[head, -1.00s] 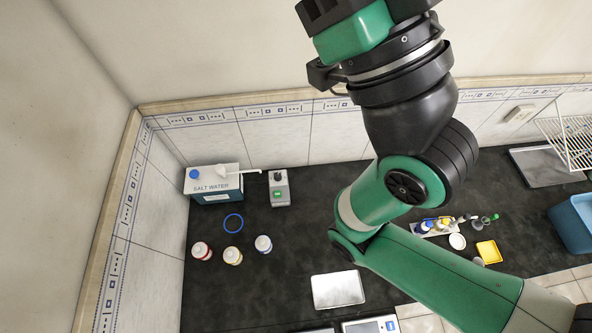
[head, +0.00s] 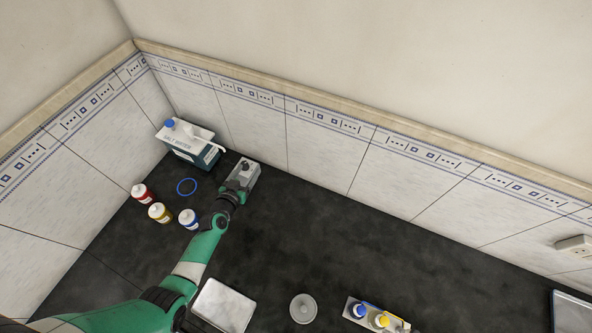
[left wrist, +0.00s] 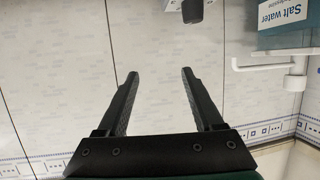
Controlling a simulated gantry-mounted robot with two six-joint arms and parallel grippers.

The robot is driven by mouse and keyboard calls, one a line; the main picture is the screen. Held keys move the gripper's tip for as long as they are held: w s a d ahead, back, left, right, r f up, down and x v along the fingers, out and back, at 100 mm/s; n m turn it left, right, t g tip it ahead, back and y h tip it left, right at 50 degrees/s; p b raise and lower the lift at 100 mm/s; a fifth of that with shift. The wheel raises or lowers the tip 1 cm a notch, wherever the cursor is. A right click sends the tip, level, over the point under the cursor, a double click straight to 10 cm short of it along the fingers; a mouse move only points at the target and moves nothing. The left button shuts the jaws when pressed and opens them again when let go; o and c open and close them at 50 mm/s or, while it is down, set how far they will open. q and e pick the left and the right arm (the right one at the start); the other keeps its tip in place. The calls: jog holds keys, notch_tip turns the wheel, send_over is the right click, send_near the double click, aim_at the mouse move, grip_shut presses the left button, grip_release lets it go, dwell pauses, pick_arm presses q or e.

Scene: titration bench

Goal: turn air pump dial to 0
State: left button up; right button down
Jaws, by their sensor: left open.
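The air pump (head: 247,174) is a small grey box on the dark bench near the back wall. Its black dial (head: 245,164) is on top. My left gripper (head: 235,187) is at the pump's near side, open, with the dial just beyond its fingers. In the left wrist view the open fingers (left wrist: 160,74) have nothing between them. The black dial (left wrist: 192,11) shows there at the top edge, past the fingertips; most of the pump is cut off. The dial's setting cannot be read. My right gripper is not in view.
The salt water box (head: 188,146) with a white spout stands left of the pump. A blue ring (head: 187,187) and red (head: 142,192), yellow (head: 159,212) and blue-labelled (head: 188,218) bottles are left of my arm. The bench right of the pump is clear.

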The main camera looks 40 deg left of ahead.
pick_arm(q)
jog(key=n+g, duration=0.1)
send_near(244, 165)
jog(key=shift+s+d+f+y+b, duration=0.15)
jog(key=shift+s+d+y+b, duration=0.15)
jog(key=shift+s+d+b, duration=0.25)
jog(key=shift+w+a, duration=0.2)
jog(key=shift+a, duration=0.05)
jog(key=shift+w+a+f, duration=0.1)
jog(key=shift+w+a, duration=0.1)
jog(key=shift+w, duration=0.1)
jog(key=b+x, duration=0.6)
jog(key=x, duration=0.4)
jog(key=shift+b, duration=0.4)
jog(key=shift+w+a, duration=0.2)
jog(key=shift+w, duration=0.1)
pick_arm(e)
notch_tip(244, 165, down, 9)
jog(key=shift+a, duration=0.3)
pick_arm(q)
grip_shut()
